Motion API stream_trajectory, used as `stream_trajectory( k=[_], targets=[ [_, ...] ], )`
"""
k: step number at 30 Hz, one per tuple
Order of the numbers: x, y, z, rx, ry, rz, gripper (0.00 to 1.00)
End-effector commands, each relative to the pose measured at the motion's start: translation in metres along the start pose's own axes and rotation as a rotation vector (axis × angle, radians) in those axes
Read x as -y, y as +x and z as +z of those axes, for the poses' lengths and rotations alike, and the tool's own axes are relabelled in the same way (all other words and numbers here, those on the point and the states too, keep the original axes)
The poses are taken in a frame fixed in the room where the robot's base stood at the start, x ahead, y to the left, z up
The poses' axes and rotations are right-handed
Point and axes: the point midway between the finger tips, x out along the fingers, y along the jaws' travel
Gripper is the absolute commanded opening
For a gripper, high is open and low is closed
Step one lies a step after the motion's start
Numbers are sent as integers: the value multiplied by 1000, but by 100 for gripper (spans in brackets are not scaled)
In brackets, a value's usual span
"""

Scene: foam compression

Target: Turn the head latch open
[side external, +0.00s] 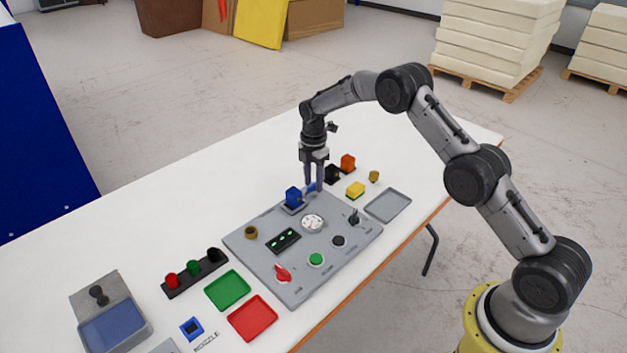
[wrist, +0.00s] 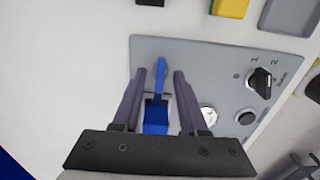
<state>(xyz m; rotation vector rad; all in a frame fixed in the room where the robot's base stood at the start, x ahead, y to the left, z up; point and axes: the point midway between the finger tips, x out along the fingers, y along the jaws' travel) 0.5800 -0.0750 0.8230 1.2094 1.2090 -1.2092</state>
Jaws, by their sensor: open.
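The head latch is a blue block (side external: 293,198) with a blue lever (side external: 309,188), at the far edge of the grey control panel (side external: 262,222). In the wrist view the lever (wrist: 161,68) points away from the blue block (wrist: 155,118). My gripper (side external: 314,188) is low over that edge with its fingers pointing down. In the wrist view my gripper (wrist: 159,75) is open, with one finger on each side of the lever. I cannot tell whether either finger touches it. Part of the block is hidden behind the gripper body.
The panel carries a round white dial (side external: 312,223), a black knob (side external: 353,218), a green button (side external: 316,260) and a red switch (side external: 283,273). A black block (side external: 332,175), an orange block (side external: 348,162) and a yellow block (side external: 355,190) stand close by. The table's far left is clear.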

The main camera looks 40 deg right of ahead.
Motion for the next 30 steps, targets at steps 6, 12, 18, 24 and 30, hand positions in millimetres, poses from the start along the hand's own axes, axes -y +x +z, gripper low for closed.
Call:
stream_trajectory(
  k=[6, 12, 18, 24, 30],
  targets=[
    [0, 0, 0, 0, 0, 0, 16],
    [0, 0, 0, 0, 0, 0, 0],
    [0, 0, 0, 0, 1, -1, 0],
    [0, -1, 0, 0, 29, -1, 0],
    [0, -1, 0, 0, 125, -1, 0]
  ],
)
